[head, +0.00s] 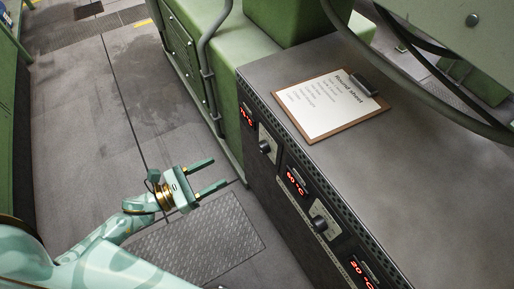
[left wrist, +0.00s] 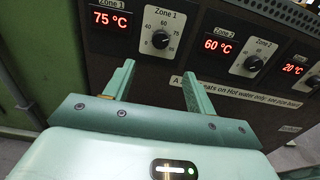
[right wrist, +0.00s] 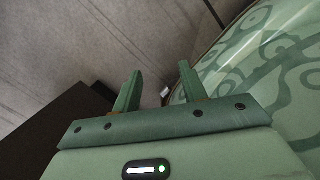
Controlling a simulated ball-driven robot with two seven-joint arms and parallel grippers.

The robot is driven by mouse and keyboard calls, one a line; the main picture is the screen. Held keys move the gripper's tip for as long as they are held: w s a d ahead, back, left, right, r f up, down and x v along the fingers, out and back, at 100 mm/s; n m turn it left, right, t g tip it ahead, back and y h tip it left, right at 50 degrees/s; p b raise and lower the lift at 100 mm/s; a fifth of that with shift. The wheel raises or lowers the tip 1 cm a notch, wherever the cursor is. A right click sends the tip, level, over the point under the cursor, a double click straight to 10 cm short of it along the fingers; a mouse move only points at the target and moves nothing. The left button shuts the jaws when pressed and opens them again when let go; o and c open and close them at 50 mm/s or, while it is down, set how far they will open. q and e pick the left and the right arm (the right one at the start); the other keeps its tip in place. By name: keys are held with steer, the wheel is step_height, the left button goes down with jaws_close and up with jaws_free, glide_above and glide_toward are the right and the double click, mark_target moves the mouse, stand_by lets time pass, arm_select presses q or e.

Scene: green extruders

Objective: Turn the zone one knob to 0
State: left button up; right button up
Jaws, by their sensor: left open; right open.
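The zone one knob (head: 265,147) is a dark round knob on a pale plate in the front of the dark control panel. In the left wrist view the zone one knob (left wrist: 160,40) sits under a "Zone 1" label, in a numbered scale, and the zone one display (left wrist: 109,19) reads 75 °C. The knob's pointer is too small to read surely. My left gripper (head: 222,173) is open and empty, left of the panel and apart from the knob. In its wrist view the fingertips (left wrist: 157,69) are below the knob. My right gripper (right wrist: 160,68) is open and empty.
The zone two knob (left wrist: 254,63) and its 60 °C display (left wrist: 218,46) are right of zone one; a 20 °C display (left wrist: 293,69) is further right. A clipboard (head: 333,103) lies on the panel's top. Green machinery (head: 225,60) stands behind. Floor left of the panel is open.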

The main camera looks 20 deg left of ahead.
mark_target(260, 150)
arm_select(q)
steer(key=b+x, duration=0.2)
steer(key=x, duration=1.1)
steer(key=shift+w+d, duration=0.45)
arm_select(e)
steer(key=shift+w+d+f, duration=0.7)
steer(key=shift+w, duration=0.05)
arm_select(q)
steer(key=c, duration=1)
arm_select(e)
steer(key=shift+s+a, duration=0.1)
steer(key=shift+a, duration=0.2)
